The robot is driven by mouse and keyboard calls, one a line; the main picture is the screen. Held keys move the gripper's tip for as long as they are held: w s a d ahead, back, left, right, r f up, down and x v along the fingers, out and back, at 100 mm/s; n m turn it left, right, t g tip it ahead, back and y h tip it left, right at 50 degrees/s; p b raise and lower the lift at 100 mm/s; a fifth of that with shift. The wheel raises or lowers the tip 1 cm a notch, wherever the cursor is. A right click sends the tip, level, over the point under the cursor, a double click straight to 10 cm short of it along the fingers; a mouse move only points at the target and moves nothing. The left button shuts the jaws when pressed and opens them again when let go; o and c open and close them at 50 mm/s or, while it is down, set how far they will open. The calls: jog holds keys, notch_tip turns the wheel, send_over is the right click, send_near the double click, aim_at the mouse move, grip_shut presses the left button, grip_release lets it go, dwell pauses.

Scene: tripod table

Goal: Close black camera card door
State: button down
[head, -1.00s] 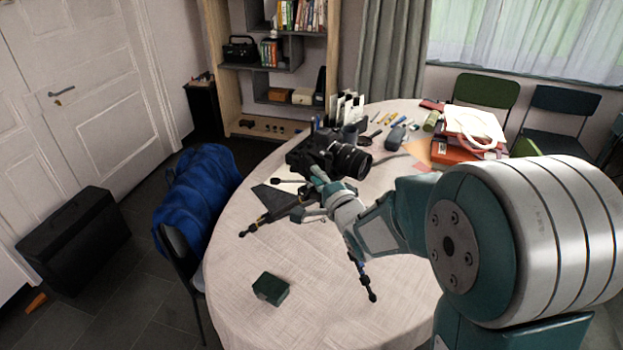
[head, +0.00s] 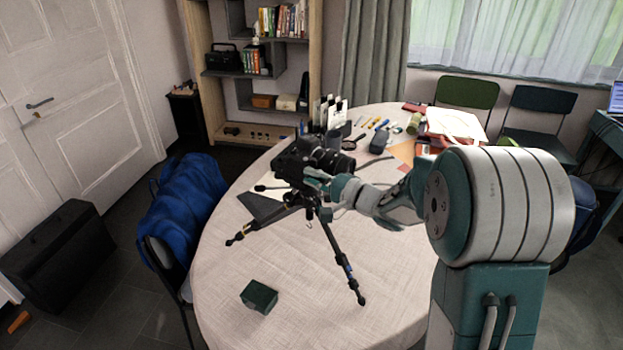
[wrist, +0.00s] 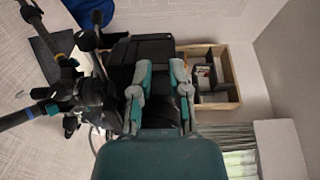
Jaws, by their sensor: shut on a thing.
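The black camera (head: 294,158) sits on a tripod (head: 318,222) on the round table, its lens pointing right in the head view. My gripper (head: 316,180) is at the camera's near side, below the lens. In the wrist view the dark camera body (wrist: 140,52) lies beyond and between the two fingers of my gripper (wrist: 160,70). The fingers stand somewhat apart, shut on the camera. The card door cannot be made out; the fingers and the dark body hide it.
The table (head: 225,255) bears a dark green box (head: 259,297) at the front left, clear of the arm. Tripod legs spread below my gripper. A grey pencil case (head: 379,142), white cards and papers lie behind. A blue bag (head: 180,205) is on a chair at left.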

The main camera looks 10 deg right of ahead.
jog(key=shift+f, duration=0.15)
jog(key=c, duration=0.6)
grip_release()
jog(key=shift+w, duration=0.1)
jog(key=v, duration=1.2)
jog(key=shift+w, duration=0.1)
